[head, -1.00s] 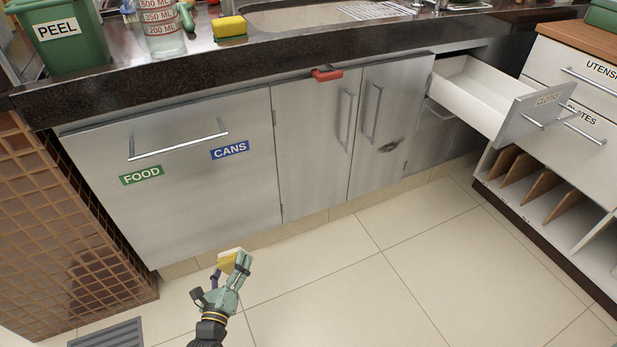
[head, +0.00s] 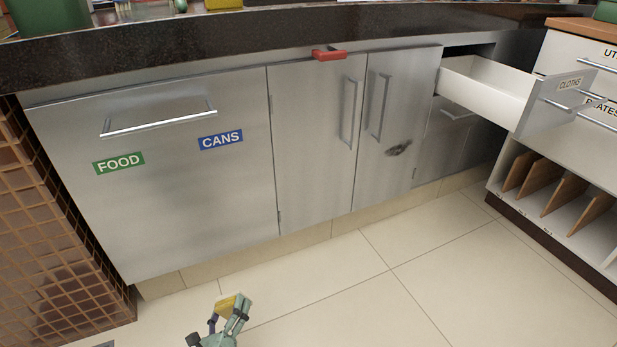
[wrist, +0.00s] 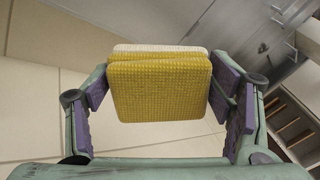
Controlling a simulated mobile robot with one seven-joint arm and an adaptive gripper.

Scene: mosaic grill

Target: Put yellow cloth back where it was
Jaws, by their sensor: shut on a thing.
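The yellow cloth (wrist: 160,88) is a folded, textured pad with a paler layer, held between the purple finger pads of my gripper (wrist: 165,100) in the wrist view. In the head view the cloth (head: 226,306) shows small at the bottom, above the floor, with my gripper (head: 226,318) shut on it. The drawer labelled CLOTHS (head: 490,88) stands open at the upper right, white inside. The part of its inside that shows looks empty. My gripper is well apart from it, lower and to the left.
A cabinet front labelled FOOD and CANS (head: 160,190) is shut. A red thing (head: 328,54) sits at the top of the double doors (head: 355,130). At right, a white unit (head: 565,150) with plate slots stands close by the open drawer. The tiled floor (head: 340,290) is clear.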

